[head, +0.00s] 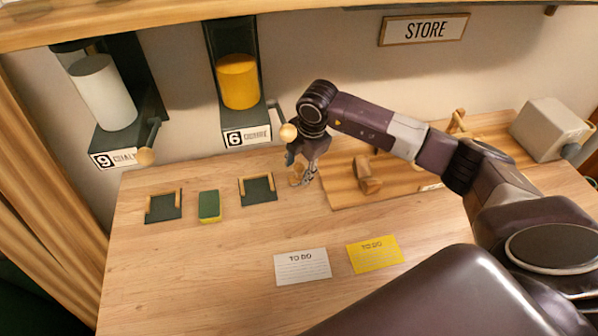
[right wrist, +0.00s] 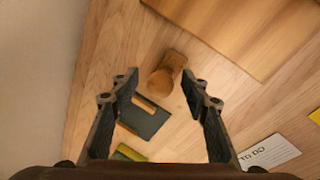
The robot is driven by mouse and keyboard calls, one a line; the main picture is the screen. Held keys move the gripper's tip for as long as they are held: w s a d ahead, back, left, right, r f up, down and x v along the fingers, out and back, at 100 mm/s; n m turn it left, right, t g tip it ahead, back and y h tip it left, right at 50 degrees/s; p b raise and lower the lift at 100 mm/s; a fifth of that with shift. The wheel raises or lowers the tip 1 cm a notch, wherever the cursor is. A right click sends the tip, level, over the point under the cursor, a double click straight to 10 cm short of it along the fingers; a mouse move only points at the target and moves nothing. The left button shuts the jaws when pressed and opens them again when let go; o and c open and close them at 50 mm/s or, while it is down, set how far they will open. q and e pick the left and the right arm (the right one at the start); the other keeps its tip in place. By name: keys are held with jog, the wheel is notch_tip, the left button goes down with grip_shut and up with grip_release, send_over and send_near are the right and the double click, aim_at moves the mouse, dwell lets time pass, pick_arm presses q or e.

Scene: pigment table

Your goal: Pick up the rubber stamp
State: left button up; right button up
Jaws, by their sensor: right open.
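A small brown wooden piece with a rounded top, which looks like the rubber stamp (head: 296,174), stands on the table left of a wooden board. My right gripper (head: 304,176) is over it, partly hiding it in the head view. In the right wrist view the stamp (right wrist: 165,74) lies ahead, between the lines of the two open fingers (right wrist: 158,88), with a gap on both sides. Nothing is held. My left gripper is not in view.
Dark pads with wooden edges (head: 164,206) (head: 257,189) flank a green sponge (head: 209,206). The board (head: 410,180) carries wooden pieces (head: 367,177). White (head: 302,267) and yellow (head: 375,254) notes lie in front. Dispensers (head: 103,92) (head: 238,82) hang behind; a pale box (head: 549,129) stands right.

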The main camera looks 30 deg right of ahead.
aim_at(299, 167)
grip_shut()
dwell(0.3)
jog(key=shift+r, duration=0.15)
jog(key=shift+r+b, duration=0.25)
jog(key=shift+b, duration=0.2)
jog(key=shift+s+b+v, duration=0.2)
jog(key=shift+b+v, duration=0.7)
jog(key=shift+v, duration=0.35)
jog(key=s+a+b, duration=0.1)
jog(key=s+b, duration=0.1)
jog(key=s, duration=0.3)
jog(key=s+a+b, duration=0.2)
jog(key=s, duration=0.4)
jog(key=s+a+b, duration=0.1)
jog(key=s+b, duration=0.1)
jog(key=s, duration=0.3)
jog(key=shift+s+a+r, duration=0.15)
jog(key=shift+s+a, duration=0.1)
jog(key=shift+a, duration=0.05)
